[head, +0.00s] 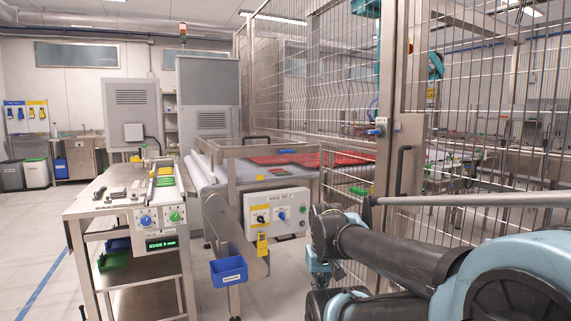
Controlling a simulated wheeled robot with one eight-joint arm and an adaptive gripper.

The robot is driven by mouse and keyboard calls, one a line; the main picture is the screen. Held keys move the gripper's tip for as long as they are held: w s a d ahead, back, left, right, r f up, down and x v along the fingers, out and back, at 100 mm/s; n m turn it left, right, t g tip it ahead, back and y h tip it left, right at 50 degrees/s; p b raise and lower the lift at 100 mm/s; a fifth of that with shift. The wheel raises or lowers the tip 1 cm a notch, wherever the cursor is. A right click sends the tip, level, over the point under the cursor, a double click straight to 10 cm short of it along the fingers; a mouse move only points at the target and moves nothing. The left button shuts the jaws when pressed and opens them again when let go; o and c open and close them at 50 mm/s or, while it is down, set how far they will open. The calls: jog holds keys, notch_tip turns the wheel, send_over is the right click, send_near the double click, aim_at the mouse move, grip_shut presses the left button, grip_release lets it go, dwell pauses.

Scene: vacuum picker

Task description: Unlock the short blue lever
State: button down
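A short blue lever (376,131) sits on a small fitting on the metal post of the mesh cage door, right of centre in the head view. I cannot tell its locked state from its angle. The end of my arm, with what seems to be my gripper (323,279), is low in the picture, left of the big black and teal arm links. It is well below the lever and apart from it. Its fingers are too small and partly hidden, so I cannot tell whether they are open or shut.
A dark door handle (403,168) is right of the lever. The mesh fence (480,100) fills the right side. A grey control box (275,214) with knobs and a blue bin (229,270) stand in front of a conveyor. A workbench (100,207) is at left, with open floor beside it.

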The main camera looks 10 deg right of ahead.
jog(key=w+a+r+m+t+y, duration=0.2)
jog(key=w+a+r+m, duration=0.3)
jog(key=w, duration=0.6)
jog(key=w+a+r+m+t+y, duration=0.1)
jog(key=w+r+m+t+y, duration=0.2)
jog(key=w+r, duration=0.55)
jog(key=w+a+r+m+t+y, duration=0.2)
jog(key=w+a+r+m, duration=0.25)
jog(key=w, duration=0.85)
jog(key=w+d+r+m+t+y, duration=0.1)
jog(key=w+d+r+m+t, duration=0.1)
jog(key=w+m, duration=0.45)
jog(key=w+d+r+m+t, duration=0.2)
jog(key=w+d+m, duration=0.1)
jog(key=w, duration=0.6)
jog(key=w+d+m+t+h, duration=0.2)
jog(key=w+d+m+t, duration=0.2)
jog(key=w+d+m, duration=0.5)
jog(key=w+m, duration=0.1)
jog(key=w, duration=0.2)
jog(key=shift+w+d+f+m, duration=0.15)
jog(key=shift+w+f+m, duration=0.15)
jog(key=shift+w, duration=0.05)
jog(key=shift+w, duration=0.1)
